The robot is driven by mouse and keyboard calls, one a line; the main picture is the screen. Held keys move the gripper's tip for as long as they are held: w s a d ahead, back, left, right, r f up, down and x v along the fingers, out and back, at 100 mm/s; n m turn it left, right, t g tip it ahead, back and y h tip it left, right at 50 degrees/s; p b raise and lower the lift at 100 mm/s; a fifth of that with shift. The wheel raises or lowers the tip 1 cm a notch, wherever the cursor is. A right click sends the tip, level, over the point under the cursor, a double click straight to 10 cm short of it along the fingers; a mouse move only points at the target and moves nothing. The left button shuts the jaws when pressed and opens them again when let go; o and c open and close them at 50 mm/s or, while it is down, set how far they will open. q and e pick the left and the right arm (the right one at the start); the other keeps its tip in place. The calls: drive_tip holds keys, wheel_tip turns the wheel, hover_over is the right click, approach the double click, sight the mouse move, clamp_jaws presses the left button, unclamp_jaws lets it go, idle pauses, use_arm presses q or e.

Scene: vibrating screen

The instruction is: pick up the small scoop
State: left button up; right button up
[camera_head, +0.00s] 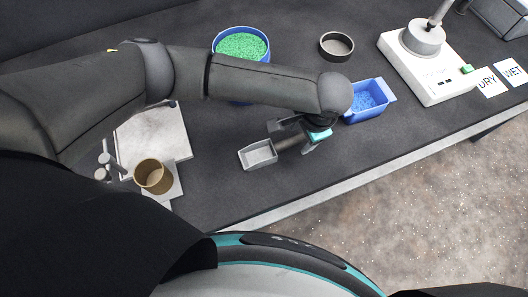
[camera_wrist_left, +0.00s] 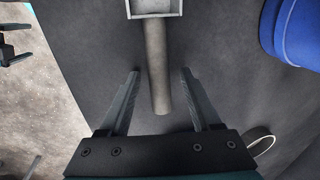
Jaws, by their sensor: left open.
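The small scoop (camera_head: 258,154) is light grey with a square, open pan and a straight handle. It lies on the dark table, the handle pointing toward my left gripper (camera_head: 301,135). In the left wrist view, the pan (camera_wrist_left: 155,8) is cut off by the top edge, and the grey handle (camera_wrist_left: 157,65) runs down between the fingers. My left gripper is open there (camera_wrist_left: 159,75), with a visible gap on both sides of the handle. In the head view, the gripper partly hides the handle end.
A blue tray of blue granules (camera_head: 384,112) stands right of the gripper. A blue tub of green granules (camera_head: 218,62) is behind my arm. A round dish (camera_head: 336,58), a white machine (camera_head: 425,80), two labelled cards (camera_head: 492,86) and a tan cup (camera_head: 153,177) stand around. Table front is clear.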

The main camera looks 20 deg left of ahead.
use_arm(q)
drive_tip(key=shift+f, duration=0.1)
clamp_jaws()
idle(0.5)
